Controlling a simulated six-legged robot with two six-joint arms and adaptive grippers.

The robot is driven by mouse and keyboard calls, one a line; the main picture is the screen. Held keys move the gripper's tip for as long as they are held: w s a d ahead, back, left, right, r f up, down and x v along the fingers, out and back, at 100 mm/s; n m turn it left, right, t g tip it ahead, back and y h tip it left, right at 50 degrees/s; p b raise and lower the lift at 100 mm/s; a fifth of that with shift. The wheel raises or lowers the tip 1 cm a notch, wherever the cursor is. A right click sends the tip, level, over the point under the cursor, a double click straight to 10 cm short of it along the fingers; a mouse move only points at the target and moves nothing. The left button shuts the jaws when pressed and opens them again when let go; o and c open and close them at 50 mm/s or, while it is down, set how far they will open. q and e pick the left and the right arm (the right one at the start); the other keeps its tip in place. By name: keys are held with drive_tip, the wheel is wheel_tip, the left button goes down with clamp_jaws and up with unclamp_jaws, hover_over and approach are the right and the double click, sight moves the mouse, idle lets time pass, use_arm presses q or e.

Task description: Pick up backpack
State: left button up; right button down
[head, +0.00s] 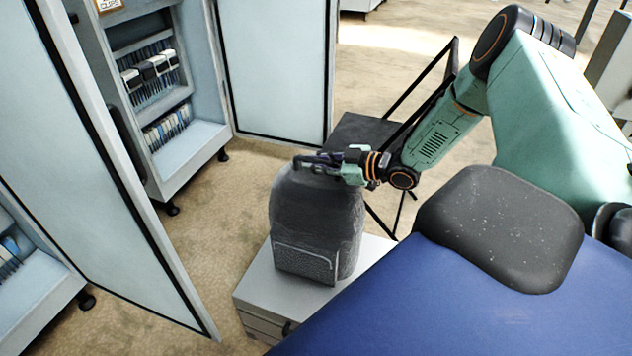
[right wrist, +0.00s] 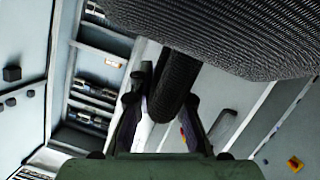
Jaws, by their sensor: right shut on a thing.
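A dark grey backpack (head: 316,222) stands upright in the head view, over a small white cabinet (head: 262,292). My right gripper (head: 318,160) is at the top of the backpack, reaching in from the right. In the right wrist view, the fingers of my right gripper (right wrist: 165,110) are on both sides of the dark top handle (right wrist: 175,85), shut on it. The woven body of the backpack (right wrist: 225,32) fills the upper right of that view. I cannot tell whether the backpack's bottom touches the cabinet. My left gripper is not in view.
An open tall cabinet (head: 190,139) with shelves stands at the back left, its doors swung out. A dark folding chair (head: 362,133) is behind the backpack. A blue surface (head: 440,310) with a dark cushion (head: 503,228) fills the lower right. Carpet (head: 225,215) is clear left of the backpack.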

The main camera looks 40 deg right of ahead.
drive_tip(key=shift+w+r, duration=0.1)
drive_tip(key=shift+r, duration=0.15)
